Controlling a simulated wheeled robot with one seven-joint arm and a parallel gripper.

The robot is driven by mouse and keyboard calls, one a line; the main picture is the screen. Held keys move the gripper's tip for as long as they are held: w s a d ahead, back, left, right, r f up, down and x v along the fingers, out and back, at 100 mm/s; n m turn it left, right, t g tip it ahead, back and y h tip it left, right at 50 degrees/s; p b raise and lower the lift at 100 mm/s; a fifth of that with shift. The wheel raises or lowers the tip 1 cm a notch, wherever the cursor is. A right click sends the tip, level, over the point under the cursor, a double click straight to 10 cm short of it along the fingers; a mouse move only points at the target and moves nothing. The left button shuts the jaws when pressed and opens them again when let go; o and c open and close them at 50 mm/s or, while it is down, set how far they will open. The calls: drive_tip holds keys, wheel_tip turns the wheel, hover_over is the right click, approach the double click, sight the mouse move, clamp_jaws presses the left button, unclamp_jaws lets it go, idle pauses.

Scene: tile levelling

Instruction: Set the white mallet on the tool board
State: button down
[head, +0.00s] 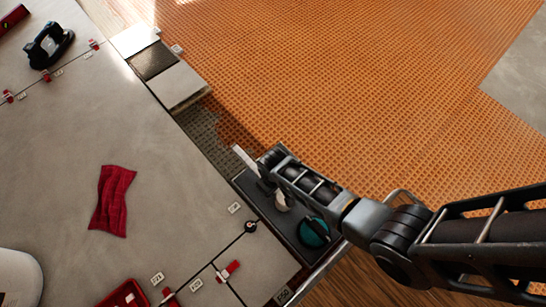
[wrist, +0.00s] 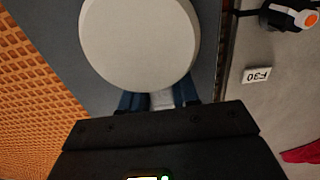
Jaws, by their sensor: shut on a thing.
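The white mallet shows its round pale head large in the wrist view (wrist: 140,45); in the head view the head (head: 284,203) is partly hidden by my gripper. A pale strip (head: 245,159), seemingly its handle, sticks out on the far side. My gripper (head: 268,182) is shut on the pale handle; its blue fingertips flank it in the wrist view (wrist: 160,101). The dark grey tool board (head: 285,231) lies under the mallet and also fills the wrist view's background (wrist: 70,60). I cannot tell whether the mallet touches the board.
A teal round tool (head: 314,232) sits on the board near the mallet. An orange mat (head: 360,90) lies beyond.

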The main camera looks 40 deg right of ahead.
drive_tip(key=shift+f, duration=0.1)
drive_tip(key=c, duration=0.8)
unclamp_jaws()
wheel_tip(320, 180, up, 12)
drive_tip(key=p, duration=0.6)
drive_tip(key=shift+s+p, duration=0.1)
drive_tip(key=shift+p, duration=0.3)
drive_tip(key=s+t, duration=0.1)
drive_tip(key=s, duration=0.1)
drive_tip(key=s+r+t, duration=0.1)
drive_tip(key=s, duration=0.2)
drive_tip(key=s+d+r+t, duration=0.1)
drive_tip(key=s, duration=0.1)
drive_tip(key=shift+s, duration=0.25)
drive_tip(key=s+r+t, duration=0.4)
drive_tip(key=s+r, duration=0.1)
drive_tip(key=r, duration=0.8)
drive_tip(key=s+r+t, duration=0.4)
drive_tip(key=s+r, duration=0.1)
drive_tip(key=r, duration=0.8)
drive_tip(key=s+r+t, duration=0.3)
drive_tip(key=s+r, duration=0.2)
drive_tip(key=r, duration=0.8)
drive_tip(key=shift+a+r+t, duration=0.15)
drive_tip(key=shift+r+t, duration=0.1)
drive_tip(key=shift+t, duration=0.15)
